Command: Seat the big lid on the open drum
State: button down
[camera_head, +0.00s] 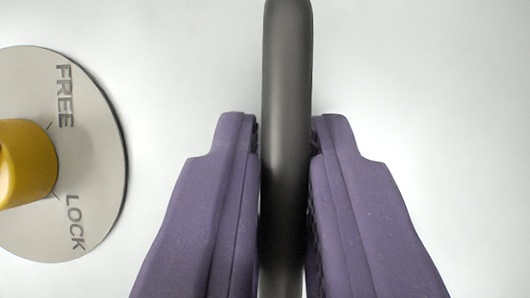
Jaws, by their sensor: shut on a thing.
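My gripper (285,125) is in the middle of the head camera view, its two purple fingers on either side of a dark grey rounded bar (287,50). The fingers are shut on the bar, which runs upright in the picture from the bottom to the top edge. I cannot tell whether this bar is the big lid's handle. Neither the lid's rim nor the open drum can be made out.
A round metal plate (95,110) marked FREE and LOCK is at the left, partly cut off by the picture edge. A yellow knob (28,160) sits on it. The pale surface (440,90) behind is plain and bare on the right.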

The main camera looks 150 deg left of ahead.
notch_tip(320, 180, down, 8)
jog(key=b, duration=0.6)
jog(key=shift+r, duration=0.15)
jog(key=shift+r, duration=0.15)
dwell(0.5)
jog(key=shift+s, duration=0.1)
dwell(1.0)
jog(key=shift+c, duration=2.3)
grip_release()
jog(key=shift+f, duration=0.2)
jog(key=shift+r, duration=0.15)
